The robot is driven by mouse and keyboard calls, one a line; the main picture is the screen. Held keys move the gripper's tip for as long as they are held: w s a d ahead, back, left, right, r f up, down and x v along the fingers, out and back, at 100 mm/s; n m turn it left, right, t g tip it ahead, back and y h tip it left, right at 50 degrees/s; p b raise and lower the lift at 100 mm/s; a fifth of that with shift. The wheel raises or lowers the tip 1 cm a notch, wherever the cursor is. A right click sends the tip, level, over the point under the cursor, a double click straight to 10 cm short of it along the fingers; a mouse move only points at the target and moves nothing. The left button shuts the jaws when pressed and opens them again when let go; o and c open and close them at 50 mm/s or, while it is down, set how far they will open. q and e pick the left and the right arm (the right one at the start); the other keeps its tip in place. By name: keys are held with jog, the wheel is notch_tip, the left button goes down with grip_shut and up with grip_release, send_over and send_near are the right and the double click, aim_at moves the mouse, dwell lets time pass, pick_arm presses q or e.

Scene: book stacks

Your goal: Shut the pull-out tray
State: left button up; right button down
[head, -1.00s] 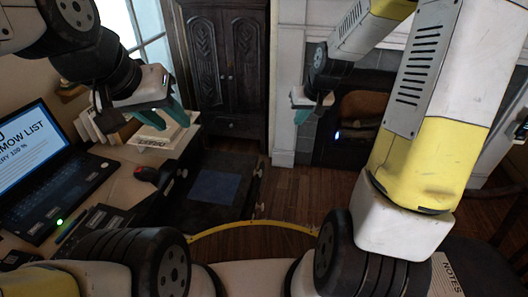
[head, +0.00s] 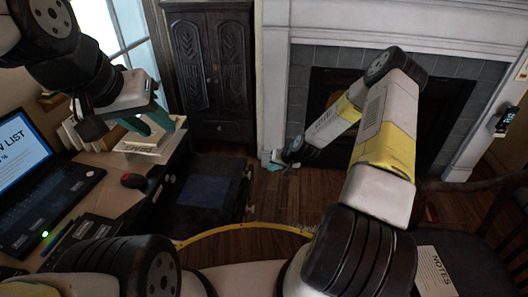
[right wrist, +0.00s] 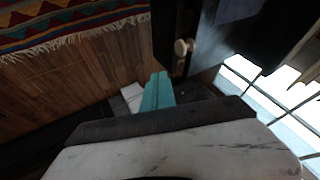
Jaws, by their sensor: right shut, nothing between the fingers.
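The pull-out tray (head: 178,218) is a dark panel with a blue mat (head: 203,192) on it. It stands out from the desk at the left, with pale knobs on its right-hand front edge. My right gripper (head: 277,163) is shut and empty, low beyond the tray's far right corner and apart from it in the head view. In the right wrist view its teal fingers (right wrist: 158,92) are together near a pale knob (right wrist: 183,47) on a dark front; contact cannot be told. My left gripper (head: 148,124) is open over the desk's far end.
A laptop (head: 40,185), a mouse (head: 134,181) and a stack of books (head: 145,148) are on the desk. A dark chair with a notes sheet (head: 436,270) stands at the right. A fireplace and a carved cabinet (head: 210,70) are behind.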

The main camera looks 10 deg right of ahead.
jog(key=w+a+f, duration=0.4)
jog(key=a+f, duration=0.2)
jog(key=shift+w+a, duration=0.3)
jog(key=shift+w, duration=0.05)
